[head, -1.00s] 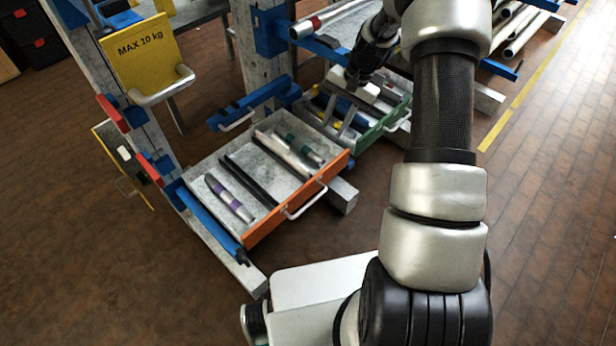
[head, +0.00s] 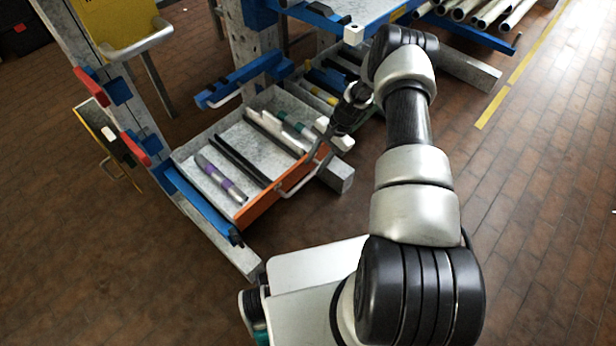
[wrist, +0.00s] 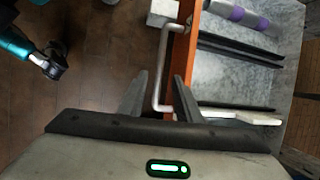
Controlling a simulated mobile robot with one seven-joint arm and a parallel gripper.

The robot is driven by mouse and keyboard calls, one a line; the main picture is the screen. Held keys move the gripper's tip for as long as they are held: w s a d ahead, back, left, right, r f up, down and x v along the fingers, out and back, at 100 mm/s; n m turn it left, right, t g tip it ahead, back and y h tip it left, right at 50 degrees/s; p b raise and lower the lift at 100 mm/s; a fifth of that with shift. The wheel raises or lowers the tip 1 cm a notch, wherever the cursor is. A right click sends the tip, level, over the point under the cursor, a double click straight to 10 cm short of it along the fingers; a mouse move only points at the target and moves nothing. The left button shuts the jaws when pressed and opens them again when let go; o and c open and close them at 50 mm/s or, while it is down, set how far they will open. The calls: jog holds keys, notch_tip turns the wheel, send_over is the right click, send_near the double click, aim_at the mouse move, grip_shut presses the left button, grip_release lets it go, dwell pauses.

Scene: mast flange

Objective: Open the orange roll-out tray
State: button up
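The orange-fronted roll-out tray (head: 265,198) stands out from the lower part of the rack, with its grey inside in view. It holds a purple-banded tube, dark bars and other tubes. Its pale bar handle (head: 297,180) is on the orange front; the handle (wrist: 160,75) also shows in the wrist view. My gripper (head: 322,158) is at the right part of the tray front, close to the handle. In the wrist view my gripper (wrist: 158,92) is open, with one finger on each side of the handle bar. Contact cannot be told.
The green-fronted tray is partly hidden behind my arm. A blue-edged shelf (head: 325,15) with pipes (head: 480,12) is above right. A blue rail (head: 240,78) with a handle is behind the orange tray. A grey rack foot (head: 335,176) is right of it. Brick floor is clear at right.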

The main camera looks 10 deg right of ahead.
aim_at(305, 180)
jog(key=b+x, duration=0.1)
jog(key=x, duration=0.6)
grip_shut()
